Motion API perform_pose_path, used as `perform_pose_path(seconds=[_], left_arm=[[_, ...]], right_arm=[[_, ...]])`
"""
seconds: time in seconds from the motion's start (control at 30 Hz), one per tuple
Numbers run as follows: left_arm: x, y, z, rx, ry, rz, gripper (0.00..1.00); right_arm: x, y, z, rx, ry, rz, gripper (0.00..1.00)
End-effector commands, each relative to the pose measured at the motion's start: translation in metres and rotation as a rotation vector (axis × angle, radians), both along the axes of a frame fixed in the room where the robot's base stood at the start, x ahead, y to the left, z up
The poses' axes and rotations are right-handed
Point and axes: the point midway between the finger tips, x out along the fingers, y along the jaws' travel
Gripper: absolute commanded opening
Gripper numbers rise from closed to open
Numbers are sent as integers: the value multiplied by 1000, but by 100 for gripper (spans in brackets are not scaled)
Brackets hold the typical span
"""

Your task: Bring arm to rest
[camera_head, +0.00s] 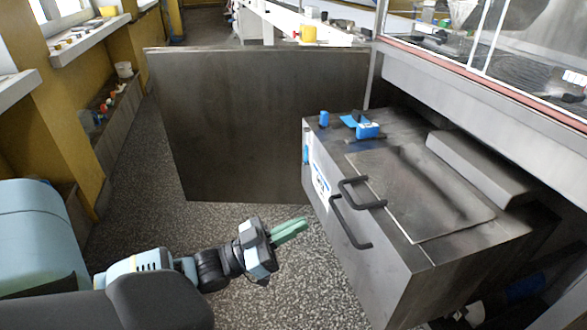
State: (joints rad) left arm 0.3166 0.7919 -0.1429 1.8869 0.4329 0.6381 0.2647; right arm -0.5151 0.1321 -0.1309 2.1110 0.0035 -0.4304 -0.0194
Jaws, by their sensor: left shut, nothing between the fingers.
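My left arm comes in from the lower left of the head view. Its gripper (289,231) has green fingers that lie together, with nothing between them. It hangs in free space over the speckled floor, to the left of the grey metal machine box (370,272), and appears apart from it. My right gripper is not in view.
The machine box carries black handles (351,222), a flat lid plate (420,190) and blue pieces (367,130). A large dark panel (240,125) stands upright behind the gripper. A glazed cabinet is at upper right. Speckled floor (135,190) lies free at left.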

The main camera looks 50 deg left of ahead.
Motion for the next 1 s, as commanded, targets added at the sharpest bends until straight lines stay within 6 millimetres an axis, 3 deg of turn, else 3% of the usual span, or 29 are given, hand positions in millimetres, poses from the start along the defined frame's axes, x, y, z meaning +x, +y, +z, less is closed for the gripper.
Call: perform_pose_path(seconds=[0.37,0.47,0.57,0.67,0.8,1.0], left_arm=[[0,0,0,0,0,0,0],[-4,-3,-10,3,29,7,0],[-16,-13,-39,20,114,30,0],[-42,-30,-87,54,263,65,0],[-96,-55,-157,127,512,116,0],[-194,-85,-233,246,871,170,0]], right_arm=[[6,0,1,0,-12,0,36],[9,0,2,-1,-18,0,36],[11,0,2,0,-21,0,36],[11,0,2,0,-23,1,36],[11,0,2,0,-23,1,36],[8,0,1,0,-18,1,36]])
